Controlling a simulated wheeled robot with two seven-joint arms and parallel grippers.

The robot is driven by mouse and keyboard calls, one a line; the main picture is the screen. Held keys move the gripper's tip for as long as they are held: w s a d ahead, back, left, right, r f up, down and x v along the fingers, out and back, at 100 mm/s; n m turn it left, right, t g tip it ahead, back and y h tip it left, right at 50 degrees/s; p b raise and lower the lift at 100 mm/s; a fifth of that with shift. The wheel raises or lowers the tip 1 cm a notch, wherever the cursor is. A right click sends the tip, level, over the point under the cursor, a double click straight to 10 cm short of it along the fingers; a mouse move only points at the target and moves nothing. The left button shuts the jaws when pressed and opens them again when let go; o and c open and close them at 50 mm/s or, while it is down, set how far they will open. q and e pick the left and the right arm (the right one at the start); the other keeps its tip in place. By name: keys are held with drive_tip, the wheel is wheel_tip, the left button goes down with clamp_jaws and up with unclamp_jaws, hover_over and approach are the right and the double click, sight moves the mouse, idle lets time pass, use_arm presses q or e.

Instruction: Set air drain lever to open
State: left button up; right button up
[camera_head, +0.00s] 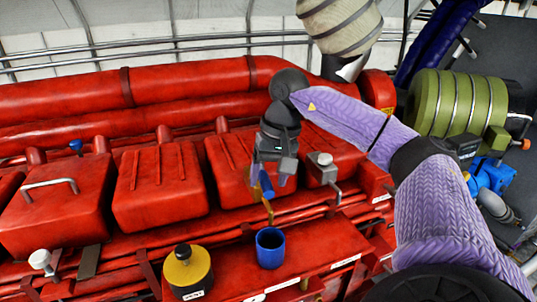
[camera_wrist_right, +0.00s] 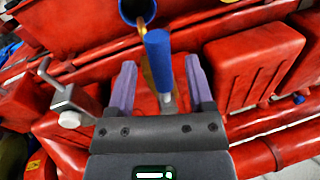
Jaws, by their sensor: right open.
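The lever with a blue handle (camera_head: 266,184), which I take for the air drain lever, stands at the front of the red engine above a brass spout (camera_head: 268,210). My right gripper (camera_head: 269,178) is at the lever with its fingers pointing down. In the right wrist view the blue handle (camera_wrist_right: 158,58) lies between the two purple fingers of the open gripper (camera_wrist_right: 160,66), with a gap on each side. The handle's grey metal base shows partly between the fingers. My left gripper is not in view.
A blue cup (camera_head: 270,248) sits under the spout, and a yellow and black cap (camera_head: 187,268) stands left of it. A grey box with a bent metal handle (camera_head: 322,168) is close on the right. Red block covers (camera_head: 160,185) line the left.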

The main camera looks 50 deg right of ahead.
wheel_tip(320, 180, up, 9)
drive_tip(key=s+d+p, duration=0.1)
drive_tip(key=p, duration=0.1)
drive_tip(key=shift+d, duration=0.2)
